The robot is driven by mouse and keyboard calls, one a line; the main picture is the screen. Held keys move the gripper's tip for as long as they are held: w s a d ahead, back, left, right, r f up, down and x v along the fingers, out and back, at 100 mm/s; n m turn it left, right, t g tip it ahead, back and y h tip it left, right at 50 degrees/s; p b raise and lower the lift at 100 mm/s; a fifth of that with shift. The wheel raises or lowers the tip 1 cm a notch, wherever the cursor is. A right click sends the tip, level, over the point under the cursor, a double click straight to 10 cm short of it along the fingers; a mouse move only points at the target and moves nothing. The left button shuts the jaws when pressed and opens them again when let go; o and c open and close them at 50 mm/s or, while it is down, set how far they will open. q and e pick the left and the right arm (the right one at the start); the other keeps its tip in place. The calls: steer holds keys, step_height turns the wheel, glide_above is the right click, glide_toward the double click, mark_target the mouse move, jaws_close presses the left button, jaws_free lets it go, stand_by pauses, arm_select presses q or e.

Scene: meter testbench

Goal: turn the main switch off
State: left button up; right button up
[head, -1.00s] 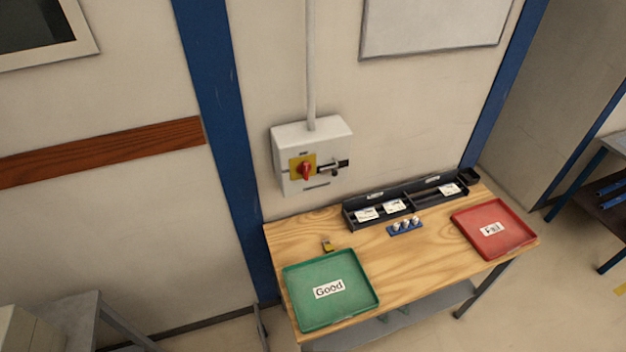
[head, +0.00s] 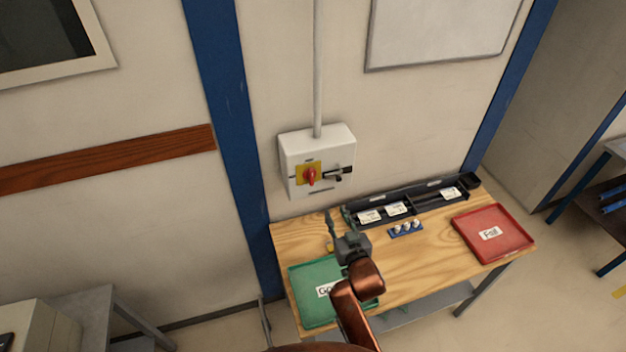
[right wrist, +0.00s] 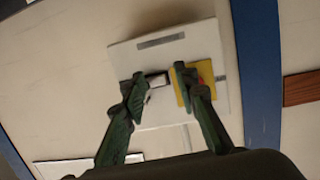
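The main switch (head: 311,176) is a red rotary handle on a yellow plate, on the front of a white wall box (head: 322,147). Its handle looks roughly upright in the head view. My right gripper (head: 337,211) is open and empty, below and in front of the box, above the bench's back left part. In the right wrist view, its spread fingers (right wrist: 156,74) point at the box, which appears upside down. One finger partly covers the yellow plate (right wrist: 205,74), and only a bit of red shows. My left gripper is not in view.
A dark latch-like part (head: 340,175) sticks out right of the switch. The wooden bench (head: 420,262) below carries a green tray (head: 305,309), a red tray (head: 510,246), a black organiser (head: 425,208) and a blue holder (head: 405,230). The wall around the box is clear.

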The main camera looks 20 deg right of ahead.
steer(key=t+y, duration=0.1)
steer(key=t, duration=0.1)
glide_toward(312, 177)
steer(key=w, duration=0.1)
steer(key=shift+n, duration=0.3)
steer(key=w+p, duration=0.1)
steer(key=w, duration=0.5)
steer(key=shift+w+f, duration=0.1)
steer(key=shift+w, duration=0.75)
steer(key=shift+c, duration=0.5)
jaws_close()
